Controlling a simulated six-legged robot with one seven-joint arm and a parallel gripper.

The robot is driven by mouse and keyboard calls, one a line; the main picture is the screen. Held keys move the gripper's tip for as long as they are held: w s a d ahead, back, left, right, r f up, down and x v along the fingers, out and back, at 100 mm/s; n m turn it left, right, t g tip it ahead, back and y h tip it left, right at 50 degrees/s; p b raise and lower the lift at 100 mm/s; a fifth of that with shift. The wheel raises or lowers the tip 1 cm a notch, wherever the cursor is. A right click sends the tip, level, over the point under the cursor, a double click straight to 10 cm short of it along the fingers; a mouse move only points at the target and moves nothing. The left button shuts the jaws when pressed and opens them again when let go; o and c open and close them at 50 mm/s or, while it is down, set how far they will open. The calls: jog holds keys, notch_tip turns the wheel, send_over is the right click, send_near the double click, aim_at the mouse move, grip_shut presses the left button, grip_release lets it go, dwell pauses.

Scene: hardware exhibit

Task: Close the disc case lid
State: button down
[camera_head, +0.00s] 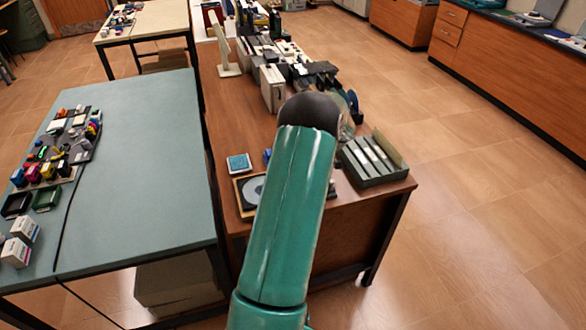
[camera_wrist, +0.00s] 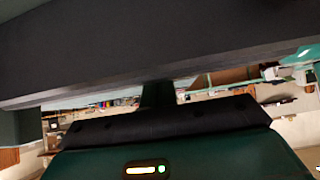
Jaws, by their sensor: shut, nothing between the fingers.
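At the near end of the brown table, a grey-green case (camera_head: 372,168) with several upright sections stands right of my arm, with a panel raised along its back right side. I cannot tell for certain which is the disc case. In the wrist view my gripper (camera_wrist: 158,95) shows as a narrow dark stem, shut and empty. A large dark surface (camera_wrist: 150,50) fills the upper part, too close to identify. My arm hides the gripper in the head view.
The brown table (camera_head: 238,105) is crowded with devices toward the far end. A small blue-topped box (camera_head: 239,163) sits beside the disc holder. A teal table (camera_head: 140,165) with cartridges stands close on the left. Open floor (camera_head: 480,200) lies to the right.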

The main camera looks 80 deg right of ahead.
jog(key=shift+s+f, duration=0.15)
jog(key=shift+f, duration=0.4)
jog(key=shift+f, duration=0.1)
